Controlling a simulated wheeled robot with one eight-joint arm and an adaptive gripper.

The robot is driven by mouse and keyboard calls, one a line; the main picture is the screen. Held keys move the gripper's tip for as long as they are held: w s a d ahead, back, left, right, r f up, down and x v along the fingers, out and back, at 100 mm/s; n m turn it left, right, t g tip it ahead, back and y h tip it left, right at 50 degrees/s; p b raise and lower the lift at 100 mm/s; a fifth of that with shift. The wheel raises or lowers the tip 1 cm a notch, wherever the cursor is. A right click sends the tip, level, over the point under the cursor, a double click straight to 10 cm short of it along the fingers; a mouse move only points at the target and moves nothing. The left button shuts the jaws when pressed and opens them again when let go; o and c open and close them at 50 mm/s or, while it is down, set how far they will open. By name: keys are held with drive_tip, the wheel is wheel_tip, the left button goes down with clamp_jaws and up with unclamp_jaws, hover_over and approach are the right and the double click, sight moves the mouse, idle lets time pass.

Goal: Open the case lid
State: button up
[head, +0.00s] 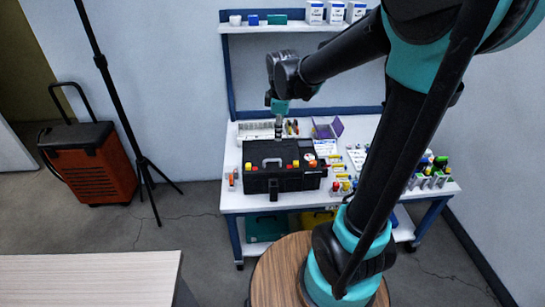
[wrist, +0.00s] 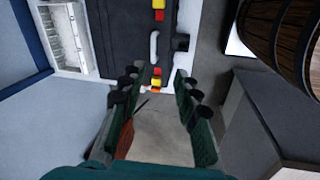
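The black case (head: 285,168) sits on the white workbench and its lid looks closed. It has a grey carry handle (head: 272,161) and red and yellow pieces along its front edge. In the wrist view the dark case (wrist: 122,40) fills the top middle, with its handle (wrist: 154,48) seen from above. My gripper (head: 279,133) hangs over the case's back edge in the head view, partly lost against the case. In the wrist view my gripper (wrist: 155,86) has its two green fingers spread wide with nothing between them. Whether a fingertip touches the case is unclear.
The workbench (head: 232,202) also bears a light tray (head: 255,130), a purple box (head: 328,128) and several bottles at right. A shelf (head: 270,28) stands behind. An orange wheeled case (head: 92,170) and a tripod (head: 120,110) stand left. A wooden round top (head: 275,275) is in front.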

drive_tip(key=w+a+n, duration=0.2)
approach(272, 160)
drive_tip(key=x, duration=0.7)
drive_tip(key=shift+w+d+f, duration=0.1)
drive_tip(key=shift+w+f, duration=0.2)
drive_tip(key=shift+f, duration=0.05)
drive_tip(key=shift+c, duration=0.2)
clamp_jaws()
